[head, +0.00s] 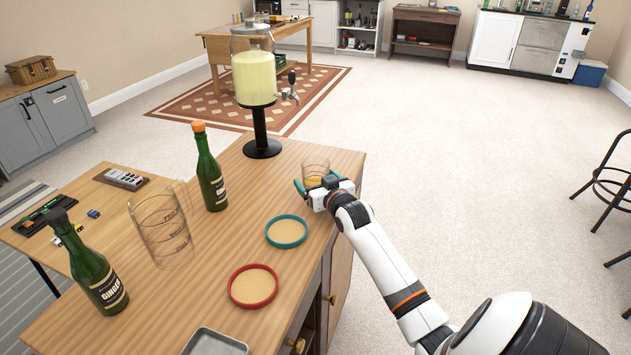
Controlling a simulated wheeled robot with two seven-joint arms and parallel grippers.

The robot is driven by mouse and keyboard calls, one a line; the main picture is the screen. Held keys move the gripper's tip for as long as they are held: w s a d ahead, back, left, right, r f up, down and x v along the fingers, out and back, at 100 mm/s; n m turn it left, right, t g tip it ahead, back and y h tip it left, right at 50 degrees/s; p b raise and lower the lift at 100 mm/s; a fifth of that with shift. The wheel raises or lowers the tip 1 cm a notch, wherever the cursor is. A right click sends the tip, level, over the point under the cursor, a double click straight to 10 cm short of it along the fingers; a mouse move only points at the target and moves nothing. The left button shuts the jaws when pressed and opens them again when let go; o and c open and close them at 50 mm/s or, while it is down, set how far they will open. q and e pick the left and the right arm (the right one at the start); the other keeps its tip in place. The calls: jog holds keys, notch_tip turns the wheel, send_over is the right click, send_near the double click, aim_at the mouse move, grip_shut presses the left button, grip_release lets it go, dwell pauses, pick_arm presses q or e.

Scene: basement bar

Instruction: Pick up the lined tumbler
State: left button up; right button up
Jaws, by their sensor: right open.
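A small clear tumbler (315,168) with an amber tint low in it stands near the right edge of the wooden counter (225,265). Lines on its wall are too small to make out. My right gripper (316,184) is at the tumbler, its teal-tipped fingers apart, one on each side of the glass. The gripper body hides the tumbler's lower part, and I cannot tell whether the fingers touch it. My left gripper is not in view.
A teal-rimmed coaster (286,232), a red-rimmed coaster (252,286) and a metal tray (214,343) lie nearer. A marked glass pitcher (163,226), an orange-capped bottle (209,172) and a ginger bottle (95,271) stand left. A drink dispenser (256,80) stands behind.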

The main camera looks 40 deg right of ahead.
jog(key=shift+w+d+f, duration=0.15)
jog(key=shift+w+d, duration=0.1)
jog(key=shift+w, duration=0.4)
jog(key=c, duration=1.1)
jog(key=shift+c, duration=0.8)
jog(key=shift+r, duration=0.25)
